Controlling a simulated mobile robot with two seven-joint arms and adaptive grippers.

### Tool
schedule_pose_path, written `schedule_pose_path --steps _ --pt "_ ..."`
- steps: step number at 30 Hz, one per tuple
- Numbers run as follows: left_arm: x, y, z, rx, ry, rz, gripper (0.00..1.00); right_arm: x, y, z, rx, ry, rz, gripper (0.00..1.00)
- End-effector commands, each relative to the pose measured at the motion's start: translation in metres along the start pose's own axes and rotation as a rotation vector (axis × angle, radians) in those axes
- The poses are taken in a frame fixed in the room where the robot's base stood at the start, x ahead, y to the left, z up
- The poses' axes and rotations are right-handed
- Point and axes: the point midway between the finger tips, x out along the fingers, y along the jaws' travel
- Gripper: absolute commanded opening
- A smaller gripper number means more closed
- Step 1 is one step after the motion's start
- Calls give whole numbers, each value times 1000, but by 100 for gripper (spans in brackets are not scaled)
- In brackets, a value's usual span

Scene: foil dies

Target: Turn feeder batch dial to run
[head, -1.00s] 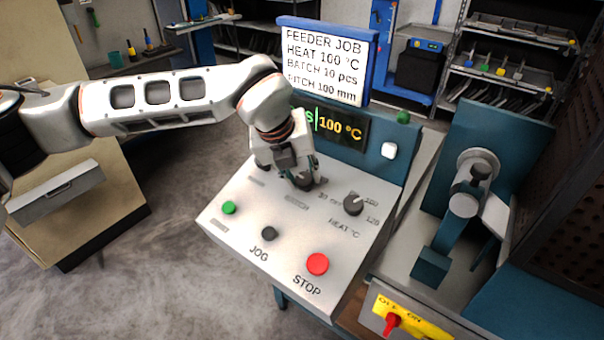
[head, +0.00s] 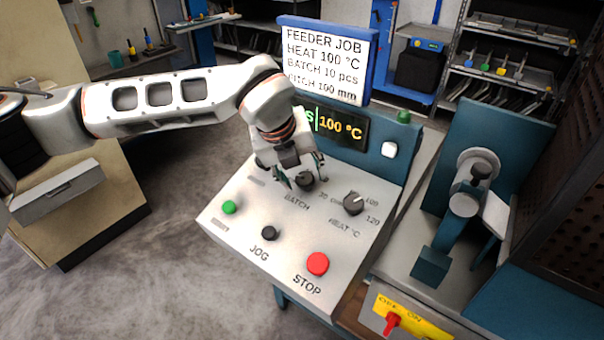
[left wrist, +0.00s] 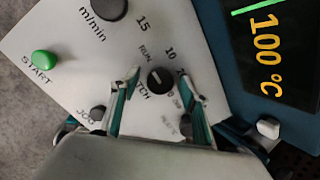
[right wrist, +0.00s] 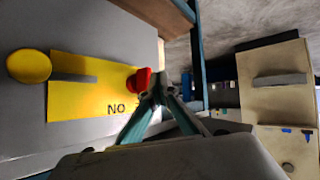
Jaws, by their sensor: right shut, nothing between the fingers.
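The batch dial (head: 306,181) is a dark round knob on the sloping light-grey control panel (head: 240,240). It also shows in the left wrist view (left wrist: 160,79), with RUN and 10 printed nearby. Its pale pointer mark is small, and I cannot tell exactly which label it faces. My left gripper (head: 304,172) is open above the dial, with one fingertip on each side of it in the left wrist view (left wrist: 159,86); contact is not visible. My right gripper (right wrist: 158,90) is shut and empty, near a red switch handle (right wrist: 139,80) on a yellow plate.
The heat dial (head: 354,203) is to the right of the batch dial. Green start (head: 229,207), dark jog (head: 268,233) and red stop (head: 317,264) buttons sit on the panel's lower part. A display (head: 340,127) reading 100 °C and a job card (head: 325,62) stand behind.

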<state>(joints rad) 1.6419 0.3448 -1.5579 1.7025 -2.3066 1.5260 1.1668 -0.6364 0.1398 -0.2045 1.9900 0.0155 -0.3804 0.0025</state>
Motion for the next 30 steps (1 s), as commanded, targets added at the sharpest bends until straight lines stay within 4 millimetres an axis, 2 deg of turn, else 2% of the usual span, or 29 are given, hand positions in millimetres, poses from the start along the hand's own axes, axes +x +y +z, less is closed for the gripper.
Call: schedule_pose_path --steps 7,11,24,30 --pt "-1 0 0 1 -1 -1 45 -1 0 1 -3 0 -1 0" --pt "-11 -1 1 2 -2 -2 45 -1 0 0 -2 0 -1 0" --pt "-94 0 1 1 -3 -1 45 -1 -1 0 0 0 -1 0" --pt "-115 0 0 1 -1 -1 45 -1 -1 0 0 0 -1 0"
